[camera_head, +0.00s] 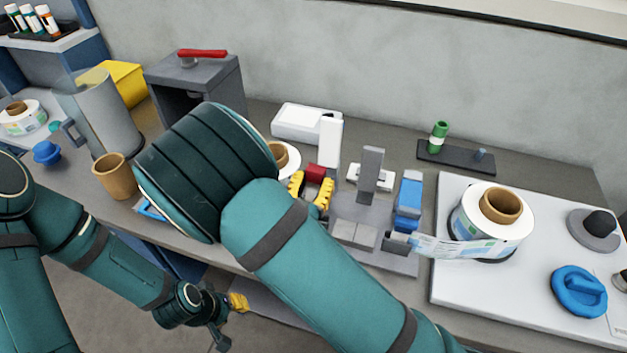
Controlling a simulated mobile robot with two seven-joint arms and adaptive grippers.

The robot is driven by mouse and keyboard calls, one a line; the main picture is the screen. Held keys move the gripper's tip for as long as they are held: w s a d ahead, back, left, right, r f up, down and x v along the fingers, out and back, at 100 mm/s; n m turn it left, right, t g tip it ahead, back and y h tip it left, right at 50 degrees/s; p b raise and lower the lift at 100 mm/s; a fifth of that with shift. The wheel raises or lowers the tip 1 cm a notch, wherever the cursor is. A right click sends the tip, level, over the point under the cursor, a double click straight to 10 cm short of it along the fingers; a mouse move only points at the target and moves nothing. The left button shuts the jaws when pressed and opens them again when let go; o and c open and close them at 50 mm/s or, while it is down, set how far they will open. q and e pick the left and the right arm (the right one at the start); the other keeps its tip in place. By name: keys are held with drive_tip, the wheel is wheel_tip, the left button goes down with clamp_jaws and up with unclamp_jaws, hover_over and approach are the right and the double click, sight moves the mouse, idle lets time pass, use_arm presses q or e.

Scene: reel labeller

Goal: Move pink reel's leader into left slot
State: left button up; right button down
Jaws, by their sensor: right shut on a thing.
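My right gripper (311,190) has yellow fingers around a small red block (316,173), left of a grey fixture (375,232). A reel (285,158) with a brown core is mostly hidden behind my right arm; no pink shows on it, and I cannot make out its leader. The grey fixture has an upright grey plate (370,172) and a blue part (408,200) on its right; I cannot tell which gap is the left slot. My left gripper (225,312) hangs low in front of the table edge, with its opening unclear.
A white reel (480,218) on the white board at right has a printed strip (440,247) reaching to the fixture. A white upright block (330,142) stands just behind my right gripper. A brown cup (115,175) and grey box (200,88) stand left.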

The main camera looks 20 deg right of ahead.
drive_tip(key=shift+f+b, duration=0.4)
drive_tip(key=shift+f, duration=0.2)
drive_tip(key=shift+s+d, duration=0.15)
drive_tip(key=shift+d, duration=0.1)
drive_tip(key=shift+f, duration=0.15)
idle(0.3)
drive_tip(key=shift+f+b, duration=2.5)
drive_tip(key=shift+f, duration=1.15)
drive_tip(key=c, duration=0.5)
unclamp_jaws()
drive_tip(key=shift+c, duration=0.2)
